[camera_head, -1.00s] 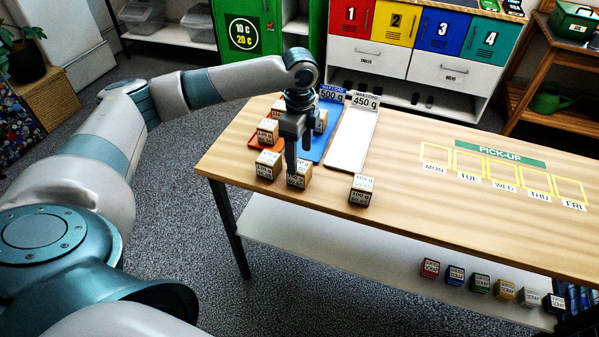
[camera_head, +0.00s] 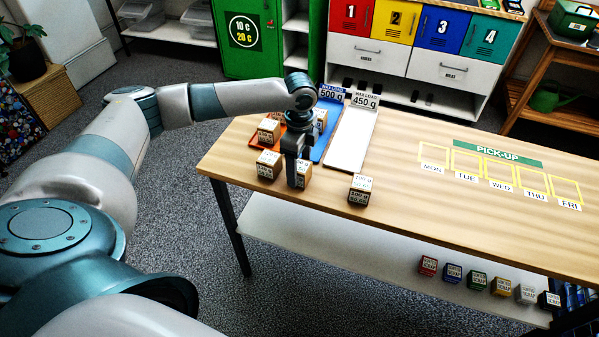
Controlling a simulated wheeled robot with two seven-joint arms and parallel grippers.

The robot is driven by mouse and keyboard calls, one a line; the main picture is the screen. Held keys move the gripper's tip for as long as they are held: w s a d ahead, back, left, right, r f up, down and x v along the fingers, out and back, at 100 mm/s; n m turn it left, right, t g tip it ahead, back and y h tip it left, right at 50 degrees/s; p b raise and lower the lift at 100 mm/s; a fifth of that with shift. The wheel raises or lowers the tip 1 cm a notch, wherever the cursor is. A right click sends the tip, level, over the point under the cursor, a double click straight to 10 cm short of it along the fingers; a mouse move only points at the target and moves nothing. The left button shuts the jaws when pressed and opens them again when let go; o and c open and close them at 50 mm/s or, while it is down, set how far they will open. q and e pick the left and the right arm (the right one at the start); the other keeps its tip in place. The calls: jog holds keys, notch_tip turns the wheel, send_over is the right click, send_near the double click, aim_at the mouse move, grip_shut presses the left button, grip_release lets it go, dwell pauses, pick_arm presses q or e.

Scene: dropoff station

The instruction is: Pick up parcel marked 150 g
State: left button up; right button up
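Several small brown parcels with white labels are at the table's left end. My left gripper (camera_head: 292,172) points down at one parcel (camera_head: 304,174) near the front edge; a finger covers part of that parcel. I cannot tell whether the fingers close on it. Another parcel (camera_head: 268,165) stands just left of the gripper, and one (camera_head: 361,190) stands apart to the right. A parcel (camera_head: 268,131) is on the orange tray, and one (camera_head: 321,120) is on the blue tray, partly behind my arm. The label weights are too small to read surely. My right gripper is out of view.
The blue tray (camera_head: 327,139) has a 500 g max-load sign, and the empty white tray (camera_head: 351,141) has a 450 g one. The orange tray (camera_head: 254,141) is partly hidden. The table (camera_head: 400,208) is clear up to the marked pick-up squares (camera_head: 500,172).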

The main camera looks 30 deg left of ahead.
aim_at(300, 165)
pick_arm(q)
jog(key=c, duration=1.1)
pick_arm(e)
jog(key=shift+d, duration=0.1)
